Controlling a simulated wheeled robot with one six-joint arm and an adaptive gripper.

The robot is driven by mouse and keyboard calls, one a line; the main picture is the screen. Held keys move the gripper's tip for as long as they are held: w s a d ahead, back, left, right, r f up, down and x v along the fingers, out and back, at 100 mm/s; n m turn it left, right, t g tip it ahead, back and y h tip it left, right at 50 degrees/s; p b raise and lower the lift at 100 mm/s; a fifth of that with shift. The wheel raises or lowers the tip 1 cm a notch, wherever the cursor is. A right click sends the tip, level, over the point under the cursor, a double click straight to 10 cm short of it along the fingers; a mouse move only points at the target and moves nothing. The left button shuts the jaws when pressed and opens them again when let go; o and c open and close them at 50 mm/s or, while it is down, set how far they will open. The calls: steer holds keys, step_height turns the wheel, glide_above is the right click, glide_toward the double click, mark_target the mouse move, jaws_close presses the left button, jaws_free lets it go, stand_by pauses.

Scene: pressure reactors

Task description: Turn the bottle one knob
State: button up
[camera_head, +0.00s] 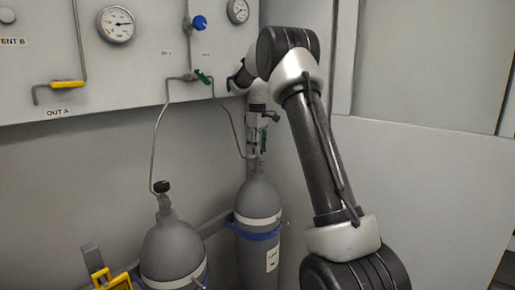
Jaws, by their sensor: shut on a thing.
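Two grey gas bottles stand against the wall. The left bottle (172,250) has a black knob (161,187) on top, free of my gripper. The right bottle (258,198) has a white band, a blue strap and a white label too small to read. My arm reaches up from the bottom right and bends over, and my gripper (256,148) points down at the top of the right bottle. It is shut on that bottle's knob, which the fingers hide. I cannot tell from the picture which bottle is bottle one.
A yellow object (118,283) is at the bottom left. A plain wall rises at right.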

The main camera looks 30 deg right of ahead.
steer(key=m, duration=1.4)
steer(key=shift+r+m, duration=0.1)
steer(key=shift+m, duration=0.2)
steer(key=m, duration=0.3)
steer(key=shift+m, duration=0.3)
steer(key=m, duration=0.3)
steer(key=shift+m, duration=0.3)
steer(key=m, duration=0.3)
steer(key=shift+m, duration=2.1)
